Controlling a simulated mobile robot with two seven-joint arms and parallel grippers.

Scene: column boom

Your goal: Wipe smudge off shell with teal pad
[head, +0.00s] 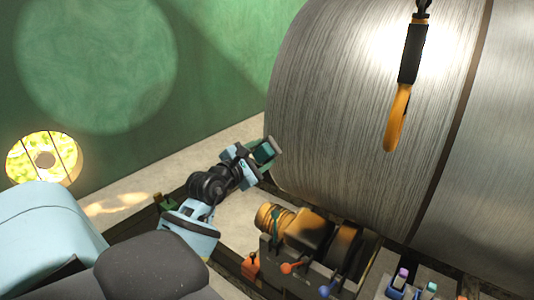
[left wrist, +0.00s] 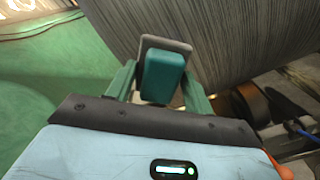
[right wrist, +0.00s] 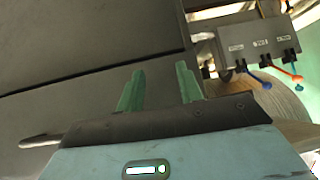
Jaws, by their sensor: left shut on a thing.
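The shell (head: 350,110) is a large brushed-metal cylinder filling the upper right of the head view; it also shows in the left wrist view (left wrist: 240,35). My left gripper (head: 259,152) is at the shell's lower left edge, shut on the teal pad (left wrist: 163,77). The pad is a teal block with a grey plate on its far side, facing the shell. I cannot tell whether the plate touches the metal. I cannot make out a smudge; the pad and gripper hide part of the surface. My right gripper (right wrist: 158,90) is open and empty, seen only in the right wrist view.
Below the shell stands a lever block (head: 310,262) with coloured knobs beside an orange-brown ribbed cylinder (head: 300,230). The grey lever box (right wrist: 258,48) also shows near my right gripper. Green wall lies left.

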